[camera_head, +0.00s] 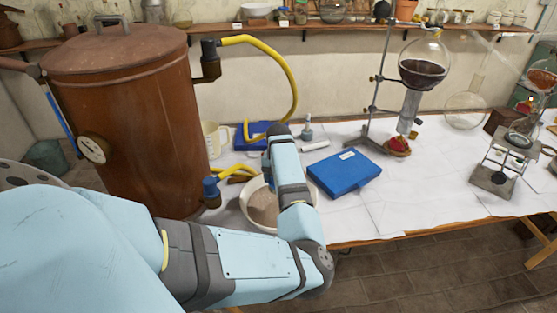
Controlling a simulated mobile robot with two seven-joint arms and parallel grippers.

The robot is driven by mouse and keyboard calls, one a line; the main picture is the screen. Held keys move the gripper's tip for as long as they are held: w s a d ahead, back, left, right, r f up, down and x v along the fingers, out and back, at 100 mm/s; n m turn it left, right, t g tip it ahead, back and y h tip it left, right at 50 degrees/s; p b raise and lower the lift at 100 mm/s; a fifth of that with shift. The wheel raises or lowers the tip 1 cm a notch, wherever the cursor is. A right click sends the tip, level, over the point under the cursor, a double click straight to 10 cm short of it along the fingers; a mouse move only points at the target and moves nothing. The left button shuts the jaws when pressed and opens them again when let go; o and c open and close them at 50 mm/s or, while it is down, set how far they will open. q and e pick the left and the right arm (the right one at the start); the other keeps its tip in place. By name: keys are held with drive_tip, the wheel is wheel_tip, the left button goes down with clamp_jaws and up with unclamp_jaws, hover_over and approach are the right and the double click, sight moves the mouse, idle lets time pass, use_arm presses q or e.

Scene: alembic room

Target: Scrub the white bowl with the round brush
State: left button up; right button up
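The white bowl (261,207) stands near the front edge of the white-covered table, just right of the copper boiler. Its inside looks brownish, and my arm covers its right part. My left arm comes in from the left, bends at the lower middle and reaches up past the bowl's right side. Its gripper is hidden behind the arm links, so I cannot see whether it holds anything. I cannot make out the round brush. A small brown item (240,179) lies behind the bowl, too small to identify. My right gripper does not show.
A large copper boiler (128,110) with a yellow hose (290,75) stands left. A blue case (344,173) lies right of the bowl. A measuring jug (213,138) is behind. A flask stand (376,80) is farther right. The table between case and tripod stand (500,170) is mostly clear.

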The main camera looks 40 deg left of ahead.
use_arm(q)
drive_tip(key=shift+f+b, duration=1.6)
drive_tip(key=shift+f, duration=0.35)
drive_tip(key=shift+f+b, duration=0.85)
drive_tip(key=shift+f, duration=1.4)
drive_tip(key=shift+f+b, duration=0.55)
drive_tip(key=shift+f, duration=0.75)
drive_tip(key=shift+w+f, duration=0.1)
drive_tip(key=shift+f, duration=0.55)
